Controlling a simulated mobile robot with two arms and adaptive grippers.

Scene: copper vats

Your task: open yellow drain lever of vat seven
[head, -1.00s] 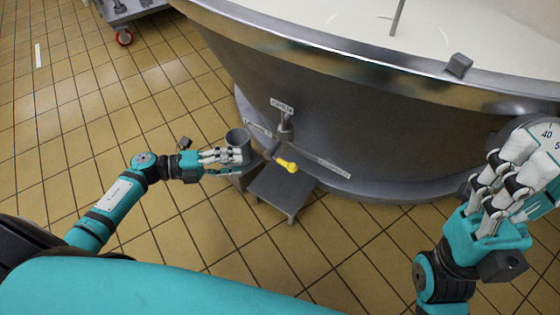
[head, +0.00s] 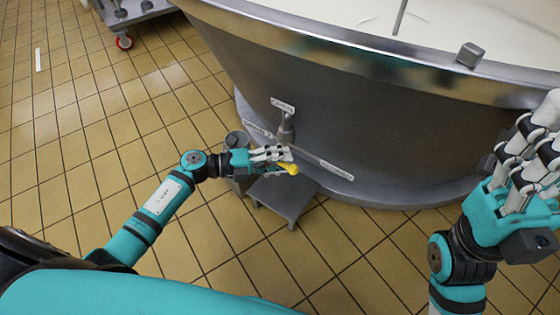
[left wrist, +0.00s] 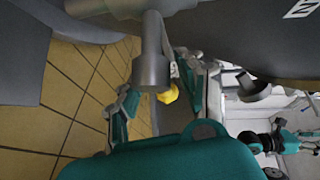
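The yellow drain lever (head: 292,169) sticks out low at the front of the big metal vat (head: 350,110), below a vertical outlet fitting (head: 286,130). My left gripper (head: 278,161) is at the lever in the head view and partly covers it. In the left wrist view its teal and grey fingers stand apart on either side of the yellow lever end (left wrist: 168,94), beside a grey pipe (left wrist: 151,66). Contact with the lever cannot be made out. My right gripper (head: 535,160) is raised at the right edge, away from the lever, and partly cut off.
A grey step (head: 285,198) stands on the tiled floor under the outlet. A small grey cup-like cylinder (head: 236,140) stands behind my left wrist. A wheeled cart (head: 125,15) is at the upper left. The floor at left is clear.

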